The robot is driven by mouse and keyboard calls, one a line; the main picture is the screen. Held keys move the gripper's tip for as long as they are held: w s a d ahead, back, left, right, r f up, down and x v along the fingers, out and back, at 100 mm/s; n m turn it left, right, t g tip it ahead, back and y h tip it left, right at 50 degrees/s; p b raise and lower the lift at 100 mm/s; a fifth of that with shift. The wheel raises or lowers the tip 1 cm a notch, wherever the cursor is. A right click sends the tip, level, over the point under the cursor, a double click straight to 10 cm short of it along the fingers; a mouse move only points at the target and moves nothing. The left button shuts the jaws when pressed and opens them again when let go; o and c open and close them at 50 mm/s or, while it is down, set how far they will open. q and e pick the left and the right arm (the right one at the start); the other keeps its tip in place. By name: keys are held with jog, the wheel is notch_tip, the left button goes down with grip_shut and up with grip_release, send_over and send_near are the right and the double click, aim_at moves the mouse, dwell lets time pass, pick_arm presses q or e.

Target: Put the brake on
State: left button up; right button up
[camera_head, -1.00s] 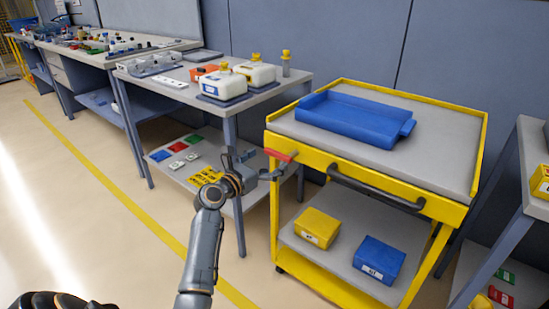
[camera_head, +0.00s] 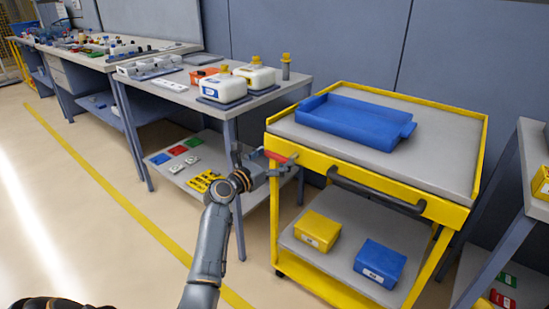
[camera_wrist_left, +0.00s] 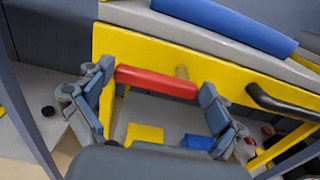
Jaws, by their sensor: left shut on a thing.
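The brake lever is a red bar (camera_head: 277,157) on the front left corner of the yellow cart (camera_head: 340,172). In the left wrist view the red bar (camera_wrist_left: 155,82) lies nearly level across the picture, joined to the cart by a short yellow stub. My left gripper (camera_head: 271,167) is at the lever, shut on it; in the wrist view its fingers (camera_wrist_left: 158,97) stand at the two ends of the bar. The gripper partly hides the lever in the head view. My right gripper is not in view.
A blue tray (camera_head: 352,122) rests on the cart top. A dark push handle (camera_head: 375,190) runs along the cart front. Yellow (camera_head: 317,230) and blue (camera_head: 380,262) boxes sit on its lower shelf. A grey table (camera_head: 175,95) with white canisters stands left. Floor in front is clear.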

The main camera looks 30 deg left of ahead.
pick_arm(q)
jog(key=shift+r, duration=0.1)
jog(key=shift+s+d+r+m+p, duration=0.1)
jog(key=shift+d+r+m+p, duration=0.45)
jog(key=shift+m, duration=2.1)
jog(key=shift+d+r+m+p, duration=0.3)
jog(key=shift+d+m+p, duration=0.4)
jog(key=shift+m, duration=1.9)
jog(key=shift+s+d+r+m+p, duration=0.1)
jog(key=shift+d+r+m+p, duration=0.45)
jog(key=shift+m, duration=2.1)
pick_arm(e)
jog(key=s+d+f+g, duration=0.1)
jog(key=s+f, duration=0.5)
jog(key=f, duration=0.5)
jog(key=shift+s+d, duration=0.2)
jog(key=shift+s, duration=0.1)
pick_arm(q)
jog(key=shift+d+f, duration=0.15)
jog(key=o, duration=1.3)
jog(key=shift+w, duration=0.1)
jog(key=shift+o, duration=0.2)
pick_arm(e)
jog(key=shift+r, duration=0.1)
